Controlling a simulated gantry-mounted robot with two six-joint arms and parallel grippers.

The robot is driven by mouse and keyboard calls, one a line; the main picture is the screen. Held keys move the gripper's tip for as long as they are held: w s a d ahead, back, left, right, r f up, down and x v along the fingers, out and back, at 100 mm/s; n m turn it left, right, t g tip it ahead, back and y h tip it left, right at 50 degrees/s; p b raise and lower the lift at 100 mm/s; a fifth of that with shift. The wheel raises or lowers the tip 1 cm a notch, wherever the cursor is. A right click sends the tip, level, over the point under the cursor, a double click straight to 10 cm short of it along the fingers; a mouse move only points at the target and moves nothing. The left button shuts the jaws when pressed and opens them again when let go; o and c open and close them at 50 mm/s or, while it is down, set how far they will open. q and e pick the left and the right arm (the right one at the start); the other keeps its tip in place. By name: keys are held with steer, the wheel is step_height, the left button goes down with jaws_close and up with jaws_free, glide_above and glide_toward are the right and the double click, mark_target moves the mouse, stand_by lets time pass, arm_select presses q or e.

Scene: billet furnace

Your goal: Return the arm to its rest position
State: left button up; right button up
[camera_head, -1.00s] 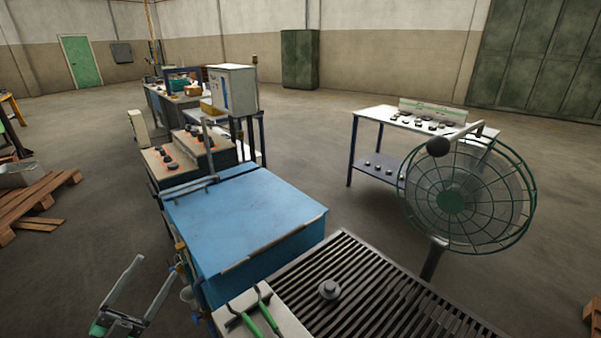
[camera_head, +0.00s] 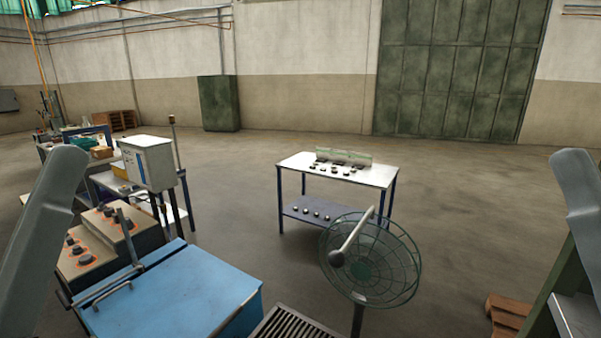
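A grey link of my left arm (camera_head: 42,225) rises along the left edge in the head view. A grey link of my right arm (camera_head: 580,195) stands upright at the right edge. Both arms look raised, close to the camera and apart from each other. Neither gripper's fingers show in the picture, so whether they are open or shut is hidden.
A blue furnace top (camera_head: 175,295) is below left, with a dark slatted grate (camera_head: 290,327) beside it. A round green wire fan (camera_head: 370,262) stands right of centre, before a white-topped table (camera_head: 375,174). A pale control box (camera_head: 149,162) stands behind the furnace. Open floor surrounds the table.

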step_height(320, 180, up, 26)
steer(key=p, duration=2.2)
steer(key=shift+f, duration=0.25)
steer(key=shift+f, duration=0.1)
